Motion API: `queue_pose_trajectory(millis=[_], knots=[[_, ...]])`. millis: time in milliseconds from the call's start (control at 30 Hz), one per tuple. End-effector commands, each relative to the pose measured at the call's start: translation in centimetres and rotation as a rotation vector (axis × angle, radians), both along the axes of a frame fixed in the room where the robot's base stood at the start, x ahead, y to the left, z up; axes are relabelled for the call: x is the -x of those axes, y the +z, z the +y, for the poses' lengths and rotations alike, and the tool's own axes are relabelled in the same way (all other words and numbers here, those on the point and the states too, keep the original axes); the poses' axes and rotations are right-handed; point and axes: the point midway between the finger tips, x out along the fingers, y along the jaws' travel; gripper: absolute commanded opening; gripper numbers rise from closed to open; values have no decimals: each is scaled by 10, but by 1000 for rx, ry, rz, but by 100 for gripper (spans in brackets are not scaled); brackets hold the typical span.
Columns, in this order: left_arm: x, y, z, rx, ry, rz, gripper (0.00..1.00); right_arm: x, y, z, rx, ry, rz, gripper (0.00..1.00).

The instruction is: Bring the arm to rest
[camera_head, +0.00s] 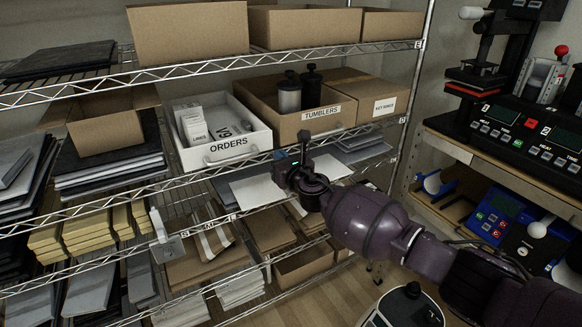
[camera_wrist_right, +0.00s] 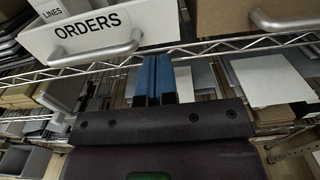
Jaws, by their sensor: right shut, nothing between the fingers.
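My right arm (camera_head: 365,220) reaches in from the lower right of the head view, purple and dark. Its gripper (camera_head: 304,140) is in front of the wire shelf, just below and in front of the tumblers box. In the right wrist view the two blue fingers (camera_wrist_right: 154,76) are side by side and shut, with nothing between them. They point toward the shelf edge, near the white orders bin (camera_wrist_right: 100,35). My left gripper is not in view.
A wire rack holds the orders bin (camera_head: 225,152), the tumblers box (camera_head: 320,122) with two dark tumblers, and a key rings box (camera_head: 384,104). Yellow stacks (camera_head: 90,230) sit lower left. A press (camera_head: 480,80) stands on a bench at right. Floor shows (camera_head: 330,290) below.

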Motion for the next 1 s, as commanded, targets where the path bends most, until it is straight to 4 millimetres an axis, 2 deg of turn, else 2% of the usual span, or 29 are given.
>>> queue_pose_trajectory(millis=[33, 200, 400, 633, 800, 867, 1000], knots=[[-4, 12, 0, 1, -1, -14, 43, 8, 3, -5, 1, 1, 0, 0], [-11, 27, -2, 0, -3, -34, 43, 28, 1, -19, 1, 1, 2, 0], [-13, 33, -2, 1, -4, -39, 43, 43, -1, -29, 1, 1, 2, 0], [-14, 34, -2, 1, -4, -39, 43, 49, -2, -32, -49, 1, 37, 0], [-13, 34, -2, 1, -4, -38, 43, 53, 0, -28, -274, 7, 200, 0], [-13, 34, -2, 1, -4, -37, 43, 56, 9, -24, -390, 17, 273, 0], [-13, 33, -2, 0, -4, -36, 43, 63, 41, -16, -670, 48, 434, 0]])
